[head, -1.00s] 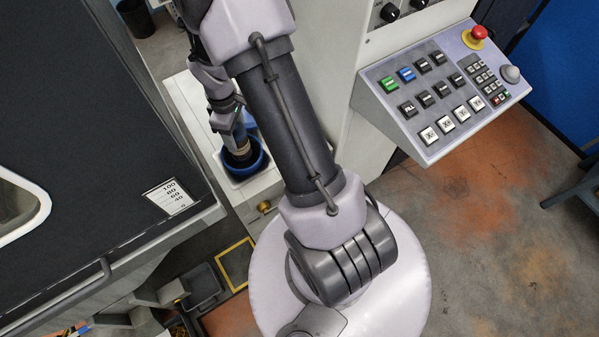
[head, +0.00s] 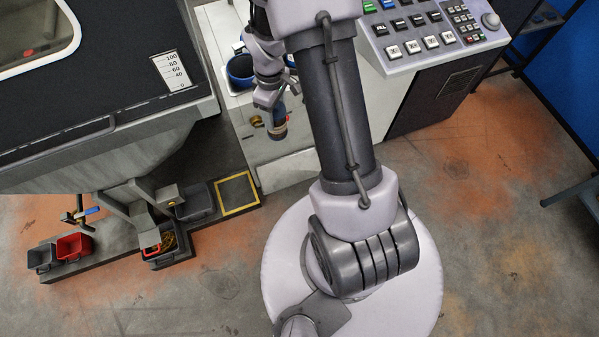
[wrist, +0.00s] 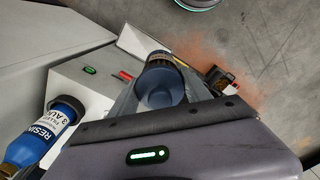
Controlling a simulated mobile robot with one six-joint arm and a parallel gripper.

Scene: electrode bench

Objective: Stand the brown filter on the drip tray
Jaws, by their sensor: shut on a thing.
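My gripper (head: 270,100) is shut on a cylinder with a brownish band and dark blue-grey parts, which I take to be the brown filter (head: 278,131). It hangs below the jaws, in front of the pale cabinet. In the wrist view the filter (wrist: 160,82) shows its round blue-grey end beyond the gripper body, which hides part of it. I cannot tell for certain which thing is the drip tray. A yellow-edged dark square (head: 238,209) lies low, left of the cabinet, and nothing stands on it.
A blue pot (head: 240,72) stands on the cabinet top behind my gripper. A blue resin bottle (wrist: 40,137) lies at left in the wrist view. Dark bins and a red bin (head: 74,246) stand at lower left. The control panel (head: 430,30) is at upper right.

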